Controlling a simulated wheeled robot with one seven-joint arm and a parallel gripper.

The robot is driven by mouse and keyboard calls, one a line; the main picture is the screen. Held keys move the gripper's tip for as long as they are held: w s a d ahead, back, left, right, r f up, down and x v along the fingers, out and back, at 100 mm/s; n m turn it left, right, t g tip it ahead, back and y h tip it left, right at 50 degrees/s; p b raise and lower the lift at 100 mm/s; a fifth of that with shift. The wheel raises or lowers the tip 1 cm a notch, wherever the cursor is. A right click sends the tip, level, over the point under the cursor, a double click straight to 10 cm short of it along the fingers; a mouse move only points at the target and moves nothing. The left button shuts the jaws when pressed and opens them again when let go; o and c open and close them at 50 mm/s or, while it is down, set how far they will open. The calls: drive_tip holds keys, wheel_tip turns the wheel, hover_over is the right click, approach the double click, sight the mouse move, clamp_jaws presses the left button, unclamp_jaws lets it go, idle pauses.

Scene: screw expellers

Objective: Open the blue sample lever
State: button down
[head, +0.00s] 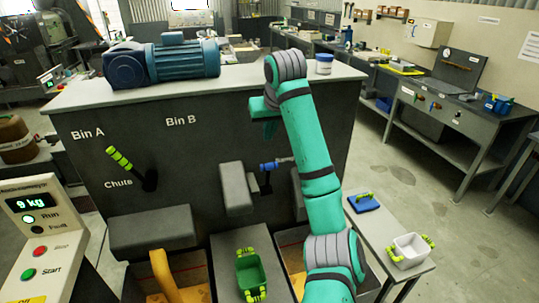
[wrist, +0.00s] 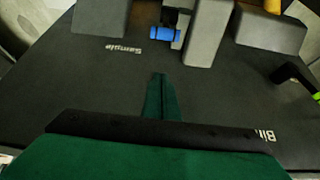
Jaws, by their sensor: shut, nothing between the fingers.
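The blue sample lever (head: 269,166) sticks out from the dark front of the machine, to the right of a grey spout block. In the wrist view the blue handle (wrist: 165,34) lies near the top, beside the "Sample" label (wrist: 124,49). My gripper (wrist: 160,76) shows in the wrist view with its fingers together and empty, apart from the lever. In the head view, my gripper (head: 270,130) is partly seen above the lever, and my arm covers the machine front to the right of it.
A green-yellow chute lever (head: 118,159) is on the left of the machine front. A blue motor (head: 165,62) and a white jar (head: 323,64) stand on top. A green tray (head: 250,272) sits below the spout. A side table at right holds a white container (head: 410,249).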

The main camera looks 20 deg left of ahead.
hover_over(268, 177)
drive_tip(key=w, duration=0.1)
drive_tip(key=shift+a+f, duration=0.2)
drive_tip(key=shift+f, duration=2.15)
drive_tip(key=shift+a+f, duration=0.2)
drive_tip(key=shift+f, duration=2.15)
drive_tip(key=shift+d, duration=0.1)
